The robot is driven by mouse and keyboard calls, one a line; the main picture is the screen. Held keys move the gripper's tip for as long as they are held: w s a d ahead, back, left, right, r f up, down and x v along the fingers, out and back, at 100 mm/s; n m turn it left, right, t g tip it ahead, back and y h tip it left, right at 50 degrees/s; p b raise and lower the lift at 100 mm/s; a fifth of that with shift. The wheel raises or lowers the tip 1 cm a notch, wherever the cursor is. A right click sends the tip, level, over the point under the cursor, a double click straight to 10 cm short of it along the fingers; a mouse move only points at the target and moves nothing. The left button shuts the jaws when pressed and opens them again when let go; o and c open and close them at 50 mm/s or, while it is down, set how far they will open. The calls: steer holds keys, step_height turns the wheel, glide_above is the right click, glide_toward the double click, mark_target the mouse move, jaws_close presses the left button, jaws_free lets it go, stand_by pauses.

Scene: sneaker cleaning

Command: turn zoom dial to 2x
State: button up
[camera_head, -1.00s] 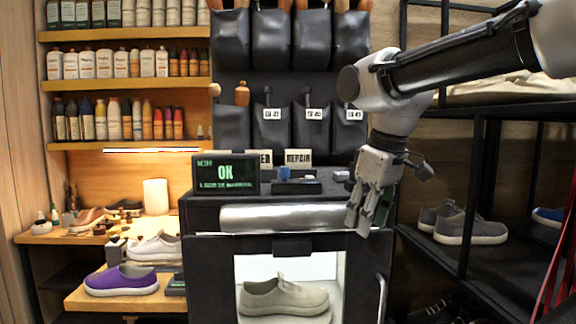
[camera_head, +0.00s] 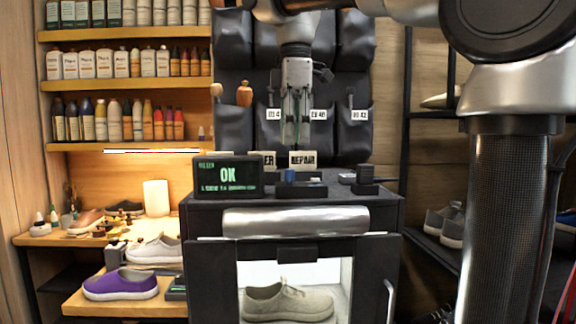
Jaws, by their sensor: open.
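My gripper (camera_head: 295,143) points straight down and is open and empty. Its fingertips hang in front of the black wall pockets, above the dark cabinet's top. Below the fingertips, apart from them, a small blue piece (camera_head: 289,176) sits on a low black block (camera_head: 302,190). A second small black device (camera_head: 365,179) stands to the right on the same top. I cannot tell which of these is the zoom dial, and no 2x mark is readable.
The dark cabinet (camera_head: 215,215) holds a beige sneaker (camera_head: 287,302) in its lit opening. A "REPAIR" sign (camera_head: 303,160) stands behind the block. A purple shoe (camera_head: 120,284) lies on the left bench. My arm fills the right side, before the shoe rack (camera_head: 430,233).

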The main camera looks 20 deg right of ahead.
mark_target(289, 174)
steer(key=shift+w+a+r+n, duration=0.2)
steer(key=shift+w+a+n, duration=0.05)
steer(key=shift+a+n, duration=0.05)
steer(key=shift+f, duration=0.3)
step_height(289, 174, down, 7)
steer(key=shift+r, duration=0.1)
jaws_close()
